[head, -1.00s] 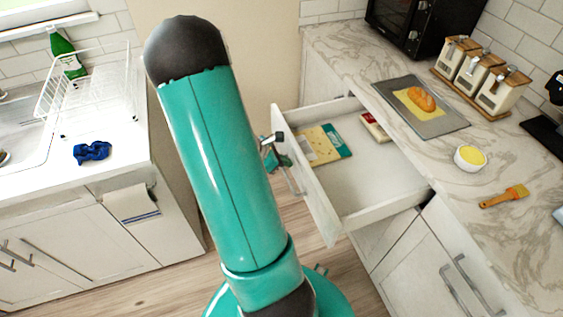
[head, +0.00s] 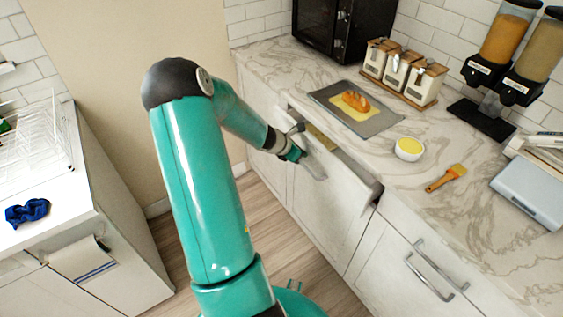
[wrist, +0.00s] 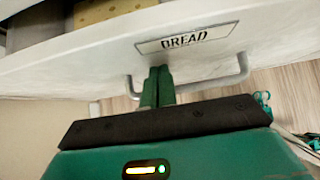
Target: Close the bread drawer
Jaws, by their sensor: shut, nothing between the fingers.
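A metal bar handle (wrist: 242,70) sits below the label. My gripper (wrist: 157,72) is shut and empty, its green fingertips at the drawer front just under the label, within the span of the handle. Whether they touch the front is not clear. In the head view my gripper (head: 301,154) is at the drawer front, partly hiding the handle.
A yellow package (head: 320,138) shows inside the drawer gap. On the counter above are a grey board with bread (head: 356,101), a bowl (head: 409,148), a brush (head: 446,178) and canisters (head: 402,72). A closed cabinet with handles (head: 420,270) is at the right. Wooden floor (head: 290,235) is clear.

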